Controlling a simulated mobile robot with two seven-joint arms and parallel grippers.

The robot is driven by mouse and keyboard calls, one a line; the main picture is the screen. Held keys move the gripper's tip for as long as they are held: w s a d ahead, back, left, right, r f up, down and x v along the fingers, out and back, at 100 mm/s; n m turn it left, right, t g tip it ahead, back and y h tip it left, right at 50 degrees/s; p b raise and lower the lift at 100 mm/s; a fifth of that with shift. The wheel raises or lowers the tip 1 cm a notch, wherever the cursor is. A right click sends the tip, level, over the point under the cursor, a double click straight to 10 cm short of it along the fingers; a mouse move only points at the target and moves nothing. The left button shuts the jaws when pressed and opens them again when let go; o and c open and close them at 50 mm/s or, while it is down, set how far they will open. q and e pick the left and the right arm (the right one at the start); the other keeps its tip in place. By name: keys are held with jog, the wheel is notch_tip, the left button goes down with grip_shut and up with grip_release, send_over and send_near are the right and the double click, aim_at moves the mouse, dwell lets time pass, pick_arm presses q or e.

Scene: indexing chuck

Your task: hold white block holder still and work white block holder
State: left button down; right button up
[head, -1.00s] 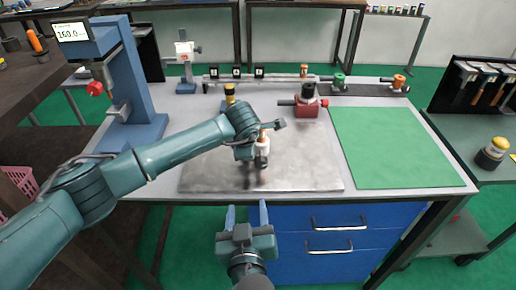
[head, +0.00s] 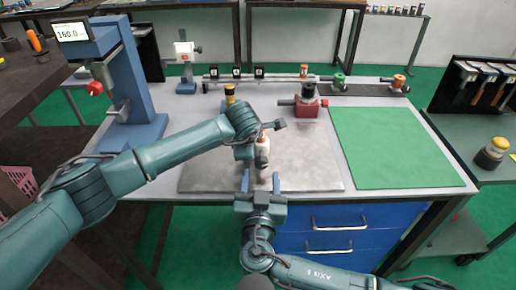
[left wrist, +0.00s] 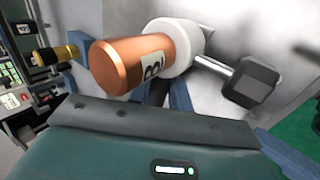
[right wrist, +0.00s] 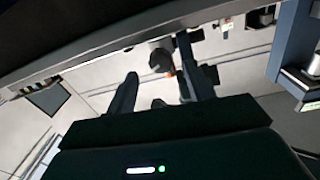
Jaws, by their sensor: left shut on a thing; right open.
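The white block holder (head: 262,146) stands on the grey metal plate (head: 210,175) on the bench. In the left wrist view it has a white collar (left wrist: 183,47), a copper cylinder (left wrist: 130,65) with a dark printed mark, and a side rod with a black knob (left wrist: 255,84). My left gripper (head: 258,152) is shut on the holder, and its hand hides part of it. My right gripper (head: 261,182) is open and empty, with its fingers on the near side of the holder, apart from it. Its spread fingers (right wrist: 157,62) also show in the right wrist view.
A red fixture with a black top (head: 308,103) stands behind the plate at the right. A yellow-topped piece (head: 230,94) stands behind the left arm. A green mat (head: 390,146) lies clear at the right. A blue press (head: 137,85) stands at the left.

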aim_at(261, 166)
jog(key=shift+w, duration=1.95)
jog(key=shift+c, duration=0.3)
jog(key=c, duration=0.9)
jog(key=n, duration=0.4)
jog(key=shift+d+f+n, duration=0.1)
jog(key=shift+n, duration=0.2)
pick_arm(q)
jog(key=shift+a, duration=0.1)
pick_arm(e)
jog(key=n, duration=0.4)
jog(key=o, duration=1)
jog(key=shift+c, duration=0.2)
